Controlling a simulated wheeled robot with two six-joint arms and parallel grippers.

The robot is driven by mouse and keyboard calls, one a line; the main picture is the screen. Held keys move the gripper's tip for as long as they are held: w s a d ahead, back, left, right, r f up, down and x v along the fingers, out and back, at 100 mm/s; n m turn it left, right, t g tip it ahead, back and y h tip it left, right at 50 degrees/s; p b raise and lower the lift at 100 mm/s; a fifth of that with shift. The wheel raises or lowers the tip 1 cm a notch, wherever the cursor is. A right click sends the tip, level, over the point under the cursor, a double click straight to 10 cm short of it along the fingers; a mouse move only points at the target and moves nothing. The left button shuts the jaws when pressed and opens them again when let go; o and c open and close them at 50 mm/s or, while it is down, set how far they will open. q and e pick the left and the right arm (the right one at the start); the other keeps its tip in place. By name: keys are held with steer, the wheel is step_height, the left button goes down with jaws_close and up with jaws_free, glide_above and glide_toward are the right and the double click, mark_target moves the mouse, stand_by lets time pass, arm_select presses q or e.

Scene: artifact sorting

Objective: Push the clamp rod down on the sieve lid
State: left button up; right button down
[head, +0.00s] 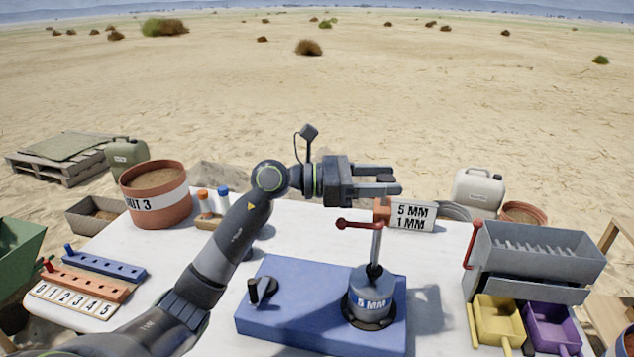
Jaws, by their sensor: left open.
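The sieve (371,301) is a grey cylinder marked 5 MM, standing on a blue base box (290,310) with a black knob (262,290) at its left. Its lid shows as the grey top of the cylinder. The clamp rod (376,248) stands upright above it and carries a red handle (358,225) that reaches to the left. My left gripper (398,183) is open and empty. It hovers above the handle, pointing right, and appears apart from it. My right gripper is not in view.
A sign reading 5 MM and 1 MM (411,215) stands behind the rod. A grey riffle box (535,255) with a red handle stands at the right, with yellow (497,322) and purple (553,328) scoops before it. Numbered racks (75,300) and a bucket (157,197) are at the left.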

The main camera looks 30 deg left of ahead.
arm_select(q)
steer(key=b+v, duration=0.4)
steer(key=v, duration=1)
steer(key=shift+a, duration=0.15)
